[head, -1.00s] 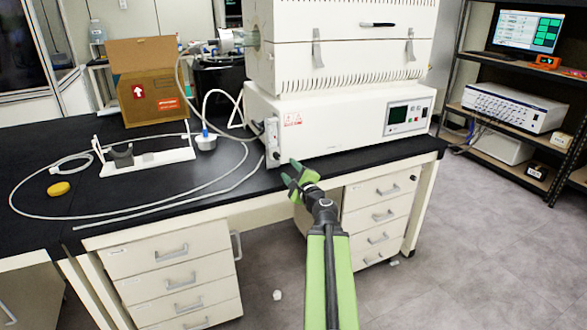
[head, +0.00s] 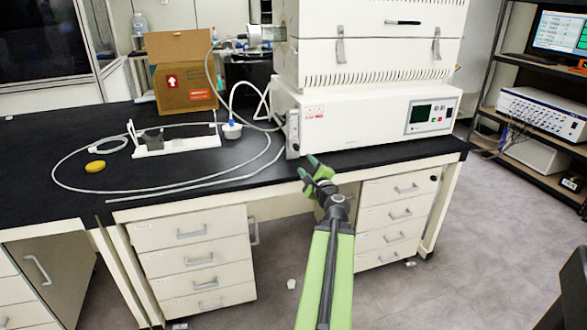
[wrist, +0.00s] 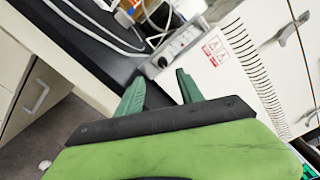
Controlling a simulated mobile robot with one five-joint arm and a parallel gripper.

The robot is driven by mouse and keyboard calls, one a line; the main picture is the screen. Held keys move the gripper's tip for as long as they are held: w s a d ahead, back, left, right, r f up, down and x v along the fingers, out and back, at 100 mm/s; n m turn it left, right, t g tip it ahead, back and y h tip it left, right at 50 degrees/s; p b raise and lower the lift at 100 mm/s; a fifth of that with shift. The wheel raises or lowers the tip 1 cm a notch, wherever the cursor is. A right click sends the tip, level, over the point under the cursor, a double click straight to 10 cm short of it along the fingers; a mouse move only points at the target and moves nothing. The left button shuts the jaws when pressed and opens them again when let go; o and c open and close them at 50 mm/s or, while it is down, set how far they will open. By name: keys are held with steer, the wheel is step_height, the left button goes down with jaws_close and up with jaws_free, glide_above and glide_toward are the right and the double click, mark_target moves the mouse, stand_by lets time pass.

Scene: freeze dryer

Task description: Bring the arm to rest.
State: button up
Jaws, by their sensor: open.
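My gripper (head: 315,168) is at the end of my green arm, which reaches forward from the bottom of the head view. It is just in front of the black bench's edge, below the left front corner of the white freeze dryer (head: 360,120). In the wrist view, the two green fingers of my gripper (wrist: 160,88) stand apart with nothing between them. The freeze dryer's lower front (wrist: 205,65) shows beyond them, tilted in the picture.
The black bench top (head: 230,185) bears a looped tube (head: 150,190), a yellow object (head: 95,167), a white stand (head: 180,145) and a cardboard box (head: 185,85). Drawers (head: 195,250) stand below. A shelf (head: 540,135) with devices is at the right. Grey floor (head: 445,260) is open at the right front.

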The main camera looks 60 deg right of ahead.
steer(key=shift+s+d, duration=0.25)
steer(key=shift+d, duration=0.05)
steer(key=shift+s+d, duration=0.1)
